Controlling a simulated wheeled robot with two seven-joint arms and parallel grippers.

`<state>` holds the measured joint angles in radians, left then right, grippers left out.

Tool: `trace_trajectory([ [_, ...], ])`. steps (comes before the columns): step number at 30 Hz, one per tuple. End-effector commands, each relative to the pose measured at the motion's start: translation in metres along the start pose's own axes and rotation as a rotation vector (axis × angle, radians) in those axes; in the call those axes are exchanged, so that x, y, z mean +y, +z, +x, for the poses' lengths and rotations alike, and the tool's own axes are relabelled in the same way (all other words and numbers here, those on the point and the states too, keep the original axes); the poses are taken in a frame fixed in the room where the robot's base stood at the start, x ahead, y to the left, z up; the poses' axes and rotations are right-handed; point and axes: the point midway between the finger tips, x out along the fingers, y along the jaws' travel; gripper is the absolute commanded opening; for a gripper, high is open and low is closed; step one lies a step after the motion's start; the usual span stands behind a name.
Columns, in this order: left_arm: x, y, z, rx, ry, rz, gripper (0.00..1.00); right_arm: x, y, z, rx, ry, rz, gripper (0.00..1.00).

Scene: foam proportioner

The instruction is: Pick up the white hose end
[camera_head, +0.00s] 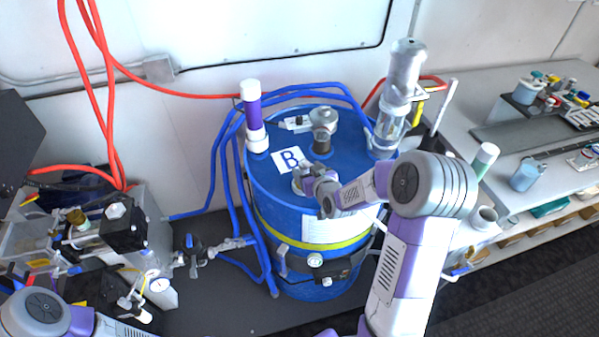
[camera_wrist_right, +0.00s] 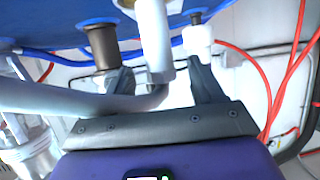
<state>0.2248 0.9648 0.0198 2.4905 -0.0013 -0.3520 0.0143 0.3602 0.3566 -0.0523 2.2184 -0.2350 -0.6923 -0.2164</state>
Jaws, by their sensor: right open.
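The blue drum (camera_head: 265,205) stands at the centre of the head view with a "B" label on its lid. My right gripper (camera_head: 312,180) is low over the lid, beside that label. In the right wrist view, my right gripper (camera_wrist_right: 160,78) has its two dark fingers apart. A white bent pipe (camera_wrist_right: 152,40), which looks like the hose end, passes between or just in front of the fingers. I cannot tell whether it touches them. In the head view the hose end is hidden or too small to make out around my gripper. My left gripper is out of view.
A purple-and-white tube (camera_head: 252,115), a metal fitting (camera_head: 323,130) and a tall clear cylinder (camera_head: 400,85) stand up from the lid. Blue hoses (camera_head: 228,170) loop down its left side. A cluttered bench (camera_head: 520,140) is at right; valves and gauges (camera_head: 190,252) are at left.

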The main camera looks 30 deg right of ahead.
Motion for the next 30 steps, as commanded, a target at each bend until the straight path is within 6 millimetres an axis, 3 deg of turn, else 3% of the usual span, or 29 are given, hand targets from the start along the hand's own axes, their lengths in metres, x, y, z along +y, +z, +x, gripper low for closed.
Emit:
trace_trajectory([
  [13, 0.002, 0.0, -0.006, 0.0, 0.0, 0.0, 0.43, -0.001, 0.004, 0.053, -0.001, -0.002, 0.0, 0.67],
  [23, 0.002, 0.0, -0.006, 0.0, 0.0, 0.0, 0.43, -0.001, 0.004, 0.06, 0.0, -0.001, 0.0, 0.67],
  [30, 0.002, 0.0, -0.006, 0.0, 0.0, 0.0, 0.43, -0.001, 0.004, 0.059, 0.0, -0.001, 0.0, 0.3],
])
